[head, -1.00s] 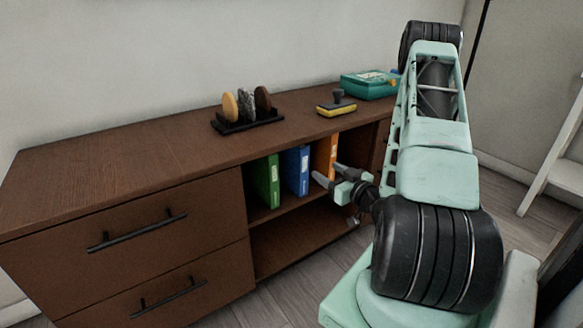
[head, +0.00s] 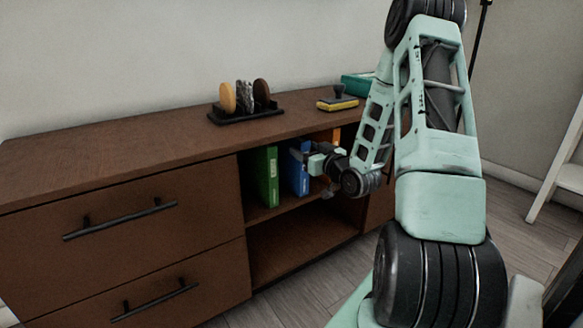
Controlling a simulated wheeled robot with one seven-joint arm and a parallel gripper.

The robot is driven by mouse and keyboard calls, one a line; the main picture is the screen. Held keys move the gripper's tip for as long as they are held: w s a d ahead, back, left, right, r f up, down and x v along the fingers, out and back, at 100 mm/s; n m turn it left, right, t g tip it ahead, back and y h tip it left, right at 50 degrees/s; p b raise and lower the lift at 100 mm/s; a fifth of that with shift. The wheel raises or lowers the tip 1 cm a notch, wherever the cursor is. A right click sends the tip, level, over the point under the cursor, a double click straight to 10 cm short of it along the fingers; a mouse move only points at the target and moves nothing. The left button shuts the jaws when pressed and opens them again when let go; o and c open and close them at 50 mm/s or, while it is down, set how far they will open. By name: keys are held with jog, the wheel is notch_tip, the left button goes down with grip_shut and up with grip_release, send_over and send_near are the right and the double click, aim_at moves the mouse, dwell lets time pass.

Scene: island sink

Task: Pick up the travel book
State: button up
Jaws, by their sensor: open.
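Three upright books stand in the open shelf of the brown cabinet: a green one (head: 266,176), a blue one (head: 299,182) and an orange one (head: 336,135). Their titles are too small to read, so I cannot tell which is the travel book. My gripper (head: 299,157) is open in front of the blue book, at its upper part, and hides some of its spine. I cannot tell whether the fingers touch it. The orange book is mostly hidden behind my gripper and wrist.
The brown cabinet (head: 105,165) has two handled drawers at left and an empty lower shelf (head: 300,245). On top stand a black rack with round discs (head: 245,115), a yellow and black stamp-like item (head: 338,101) and a teal box (head: 357,84), partly hidden by my arm.

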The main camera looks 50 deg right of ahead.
aim_at(296, 143)
jog(key=shift+b+x, duration=1.6)
jog(key=shift+x, duration=1.3)
jog(key=shift+d+r, duration=0.1)
jog(key=shift+r, duration=0.05)
grip_shut()
